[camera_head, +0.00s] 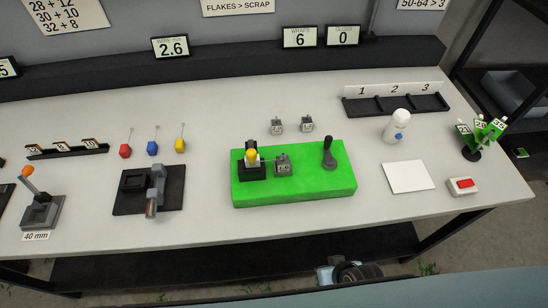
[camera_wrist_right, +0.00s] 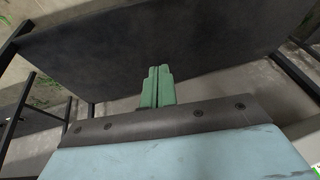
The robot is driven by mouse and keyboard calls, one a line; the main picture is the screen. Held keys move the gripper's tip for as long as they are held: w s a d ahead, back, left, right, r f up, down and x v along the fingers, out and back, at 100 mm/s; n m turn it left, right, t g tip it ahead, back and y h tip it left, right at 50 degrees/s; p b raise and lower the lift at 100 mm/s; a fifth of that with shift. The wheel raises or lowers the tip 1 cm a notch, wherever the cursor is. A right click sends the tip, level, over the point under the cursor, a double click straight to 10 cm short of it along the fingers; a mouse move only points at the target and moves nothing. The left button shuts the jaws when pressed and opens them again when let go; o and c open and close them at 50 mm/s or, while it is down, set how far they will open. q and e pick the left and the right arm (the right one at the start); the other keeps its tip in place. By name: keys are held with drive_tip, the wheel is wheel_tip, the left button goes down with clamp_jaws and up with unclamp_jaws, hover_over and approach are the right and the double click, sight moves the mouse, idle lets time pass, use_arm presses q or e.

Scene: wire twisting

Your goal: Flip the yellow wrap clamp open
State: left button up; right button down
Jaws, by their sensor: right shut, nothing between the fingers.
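The yellow wrap clamp (camera_head: 252,156) is a small yellow piece on a black block (camera_head: 252,171) at the left of the green base (camera_head: 300,191) in the head view. Whether its flap is open or closed is too small to tell. A grey block (camera_head: 283,165) stands just right of it, and a dark crank handle (camera_head: 328,155) stands at the base's right. My right gripper (camera_wrist_right: 157,72) shows its green fingers shut and empty in the right wrist view, below the table and away from the clamp. My left gripper is not in view.
Two small grey blocks (camera_head: 277,125) (camera_head: 307,124) stand behind the green base. A black fixture (camera_head: 131,200) is to its left; a white bottle (camera_head: 395,128), white pad (camera_head: 408,177) and red button (camera_head: 464,184) are to its right. The table's front strip is clear.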

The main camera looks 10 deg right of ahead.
drive_tip(key=w+a+r+m+t+p, duration=0.2)
drive_tip(key=w+a+r+m+t, duration=0.25)
drive_tip(key=r+m, duration=0.65)
drive_tip(key=w+a+r+m+t+p, duration=0.2)
drive_tip(key=w+a+r+m+t, duration=0.35)
drive_tip(key=r, duration=1.05)
drive_tip(key=w+a+r+m+t+p, duration=0.25)
drive_tip(key=w+r+m+t, duration=0.2)
drive_tip(key=r+m, duration=0.7)
drive_tip(key=s+a+f+m+g+h, duration=0.2)
drive_tip(key=s+a+f+m+g, duration=0.2)
drive_tip(key=f+m+g, duration=0.3)
drive_tip(key=shift+a+m+g, duration=0.25)
drive_tip(key=shift+m+g, duration=0.4)
drive_tip(key=shift+m, duration=0.25)
drive_tip(key=shift+f, duration=0.15)
